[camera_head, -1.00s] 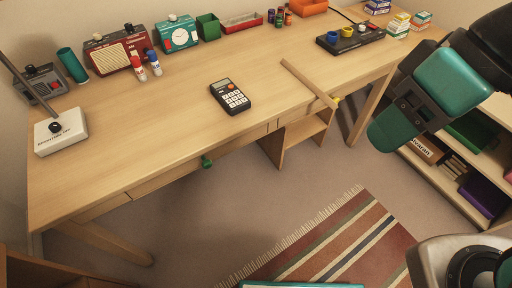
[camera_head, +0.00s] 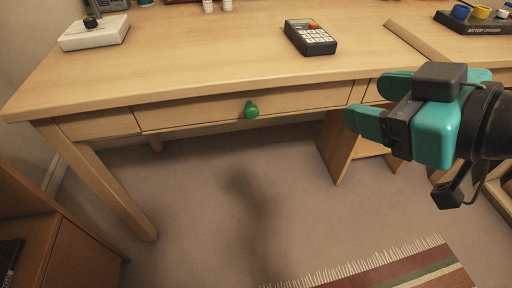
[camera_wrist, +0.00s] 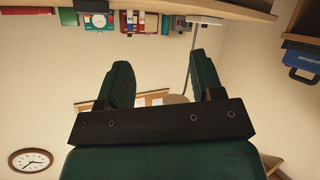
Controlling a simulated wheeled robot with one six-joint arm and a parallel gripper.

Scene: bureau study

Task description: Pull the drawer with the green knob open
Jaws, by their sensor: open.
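The green knob (camera_head: 251,110) sits on the front of a wide, shallow wooden drawer (camera_head: 190,113) under the desk top. The drawer front looks flush with the desk frame, so the drawer is shut. My gripper (camera_head: 352,122) is to the right of the knob in the head view, apart from it, with its teal fingers pointing left. In the wrist view my gripper (camera_wrist: 160,85) shows two dark green fingers spread apart with nothing between them. The knob does not show in the wrist view.
A wooden cabinet (camera_head: 60,235) stands at lower left. A striped rug (camera_head: 400,272) lies on the floor; the floor before the drawer is clear.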

